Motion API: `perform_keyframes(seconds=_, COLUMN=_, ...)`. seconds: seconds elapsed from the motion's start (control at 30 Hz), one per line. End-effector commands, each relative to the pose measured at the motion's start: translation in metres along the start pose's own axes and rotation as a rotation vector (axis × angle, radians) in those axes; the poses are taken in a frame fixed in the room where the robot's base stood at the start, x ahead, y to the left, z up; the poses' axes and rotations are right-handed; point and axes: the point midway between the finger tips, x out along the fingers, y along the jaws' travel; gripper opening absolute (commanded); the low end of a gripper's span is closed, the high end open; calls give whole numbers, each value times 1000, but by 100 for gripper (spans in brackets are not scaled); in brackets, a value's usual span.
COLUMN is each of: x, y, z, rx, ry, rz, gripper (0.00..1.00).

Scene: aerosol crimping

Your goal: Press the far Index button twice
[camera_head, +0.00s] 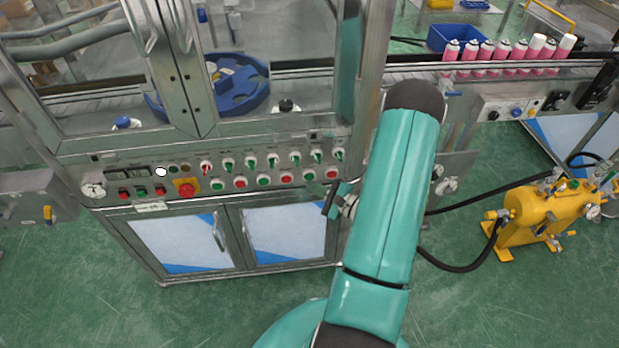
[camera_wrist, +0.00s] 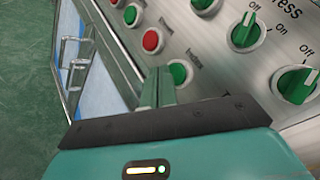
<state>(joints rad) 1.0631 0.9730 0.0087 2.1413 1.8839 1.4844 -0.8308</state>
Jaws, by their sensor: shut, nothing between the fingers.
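My gripper (camera_wrist: 160,88) is shut and empty, low in front of the control panel. In the wrist view its tips lie close beside a round green button (camera_wrist: 178,73), overlapping its edge. I cannot tell whether they touch. A small label next to this button seems to read "Index", but it is blurred. A red button (camera_wrist: 152,41) and another green button (camera_wrist: 131,14) follow in the same row toward the upper left. In the head view my gripper (camera_head: 334,199) is just below the right end of the lower button row, partly hidden by my forearm.
Green rotary knobs (camera_wrist: 248,31) marked On and Off form the row above the buttons. A red emergency button (camera_head: 186,187) is at the panel's left. Cabinet doors (camera_head: 283,233) lie below. Pink cans (camera_head: 486,50) stand on the conveyor, and a yellow tank (camera_head: 535,212) is at right.

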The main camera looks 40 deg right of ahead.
Motion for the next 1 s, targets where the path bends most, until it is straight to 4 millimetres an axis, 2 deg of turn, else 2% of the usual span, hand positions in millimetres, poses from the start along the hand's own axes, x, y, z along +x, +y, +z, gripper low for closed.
perform_keyframes(seconds=1.0, x=6, y=-4, z=-5, rx=0, ry=0, rz=0, gripper=0)
